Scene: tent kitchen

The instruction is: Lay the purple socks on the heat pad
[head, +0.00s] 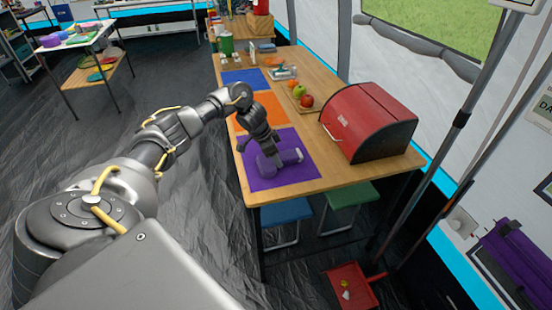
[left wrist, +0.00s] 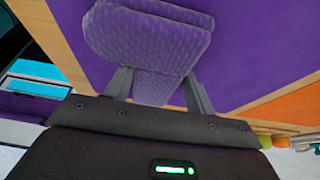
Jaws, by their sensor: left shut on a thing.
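The purple socks (head: 288,158), a knobbly folded bundle with a pale end, are at the purple mat (head: 262,181) on the wooden table. My left gripper (head: 268,150) points down over the mat and is shut on the socks. In the left wrist view the socks (left wrist: 150,28) sit between the two fingers (left wrist: 158,92), with the purple mat (left wrist: 255,45) behind them. I cannot tell whether they touch the mat. No mat is marked as a heat pad; an orange mat (head: 270,107) and a blue mat (head: 245,78) lie farther back. My right gripper is not in view.
A red bread box (head: 368,122) stands right of the mats. Fruit, including a red apple (head: 307,101), sits behind it. Blue (head: 287,212) and green (head: 348,194) stools stand under the table's front edge. A red dustpan (head: 353,290) lies on the floor.

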